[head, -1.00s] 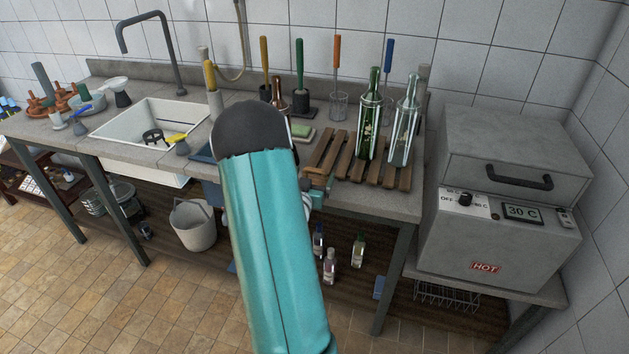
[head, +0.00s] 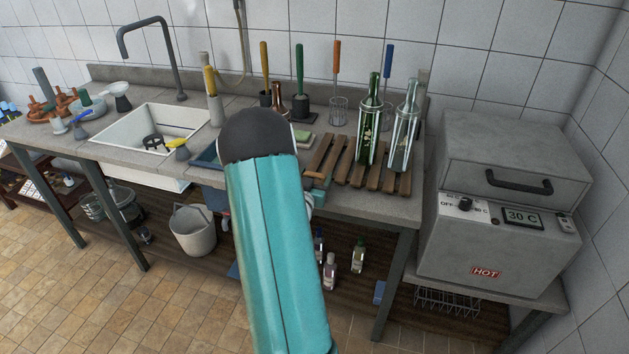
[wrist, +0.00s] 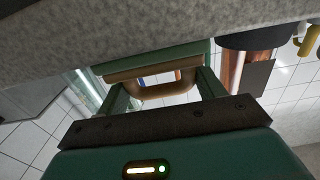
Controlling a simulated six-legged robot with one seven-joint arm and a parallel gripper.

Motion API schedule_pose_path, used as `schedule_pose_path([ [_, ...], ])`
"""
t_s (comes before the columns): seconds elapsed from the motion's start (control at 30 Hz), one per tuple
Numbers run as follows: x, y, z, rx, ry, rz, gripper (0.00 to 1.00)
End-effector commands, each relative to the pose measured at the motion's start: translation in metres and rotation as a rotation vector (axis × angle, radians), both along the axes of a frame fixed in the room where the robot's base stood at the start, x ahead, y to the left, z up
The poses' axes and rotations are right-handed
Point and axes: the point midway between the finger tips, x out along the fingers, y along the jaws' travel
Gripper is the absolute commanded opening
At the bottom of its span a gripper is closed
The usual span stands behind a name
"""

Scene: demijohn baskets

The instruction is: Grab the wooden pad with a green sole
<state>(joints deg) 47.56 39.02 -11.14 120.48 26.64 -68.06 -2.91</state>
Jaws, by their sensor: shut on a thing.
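In the wrist view, the wooden pad (wrist: 153,74) has a wooden board, an arched wooden handle and a green sole (wrist: 190,50). The view is upside down, with the grey bench top along its upper edge. The sole lies against or very close to the bench; I cannot tell if it touches. My gripper (wrist: 163,87) is shut on the pad, with a green finger on each side of the arched handle. In the head view, my teal arm hides most of the gripper and the pad.
A slatted wooden rack (head: 338,172) on the bench holds a green bottle (head: 369,130) and a clear bottle (head: 404,135). Upright brushes and a brown bottle (head: 279,101) stand behind. A white sink (head: 130,160) is left; a grey heater box (head: 500,245) is right.

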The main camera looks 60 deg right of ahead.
Motion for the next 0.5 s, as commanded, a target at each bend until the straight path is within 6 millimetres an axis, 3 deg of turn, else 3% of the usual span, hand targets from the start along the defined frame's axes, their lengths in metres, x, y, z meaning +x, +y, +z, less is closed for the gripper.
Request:
schedule_pose_path([
  [0.27,0.001,0.000,0.031,-0.005,-0.003,0.002,0.44],
  [0.5,0.005,0.037,0.075,-0.004,-0.007,0.003,0.44],
])
